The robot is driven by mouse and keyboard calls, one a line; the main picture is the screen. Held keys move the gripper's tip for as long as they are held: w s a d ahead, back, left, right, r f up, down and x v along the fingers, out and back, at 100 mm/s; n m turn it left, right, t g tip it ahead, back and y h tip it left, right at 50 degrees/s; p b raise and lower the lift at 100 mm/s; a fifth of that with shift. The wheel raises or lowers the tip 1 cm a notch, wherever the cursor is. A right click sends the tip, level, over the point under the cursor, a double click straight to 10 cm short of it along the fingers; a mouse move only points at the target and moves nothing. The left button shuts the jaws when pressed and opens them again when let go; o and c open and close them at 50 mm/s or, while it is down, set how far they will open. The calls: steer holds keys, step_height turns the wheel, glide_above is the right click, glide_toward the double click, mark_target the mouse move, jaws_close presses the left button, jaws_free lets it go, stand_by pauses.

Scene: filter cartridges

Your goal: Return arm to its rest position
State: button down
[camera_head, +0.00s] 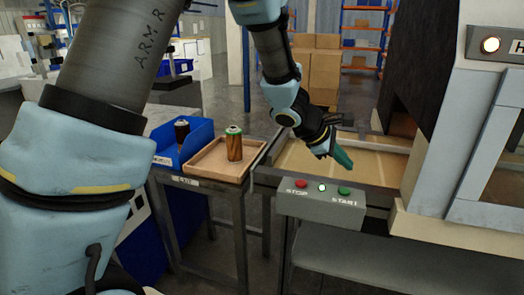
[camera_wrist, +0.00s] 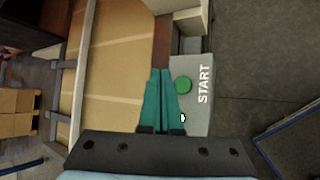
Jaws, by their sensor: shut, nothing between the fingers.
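My gripper (camera_head: 342,158) has teal fingers and hangs in the air above the button box, near the conveyor's front edge. Its fingers are together and empty; in the wrist view the fingertips (camera_wrist: 161,72) point along the box's side. The grey button box (camera_head: 320,208) carries a red STOP button (camera_head: 301,183), a lit light (camera_head: 322,188) and a green START button (camera_head: 344,190). The START button also shows in the wrist view (camera_wrist: 181,85), just right of the fingers. I cannot tell how far the fingertips are above the box.
Left of the conveyor (camera_head: 375,176), a wooden tray (camera_head: 205,173) on a stand holds a can-like cartridge (camera_head: 234,146). A blue bin (camera_head: 166,155) beside it holds a dark cartridge (camera_head: 182,131). A machine housing (camera_head: 440,150) stands right. Boxes (camera_head: 318,72) stand behind.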

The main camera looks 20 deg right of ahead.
steer(key=shift+a, duration=0.1)
steer(key=w+a+f+m+t+y, duration=0.1)
steer(key=w+a+m+y, duration=0.15)
steer(key=a, duration=1.05)
steer(key=w+a+m+y, duration=0.2)
steer(key=w+a+m, duration=0.15)
steer(key=a, duration=0.95)
steer(key=s+a+m+y, duration=0.1)
steer(key=a+y, duration=0.1)
steer(key=a, duration=0.8)
steer(key=s+a+m+t+y, duration=0.1)
steer(key=a+m+y, duration=0.1)
steer(key=a, duration=0.9)
steer(key=shift+s+a, duration=0.2)
steer(key=shift+a, duration=0.1)
steer(key=shift+y, duration=0.25)
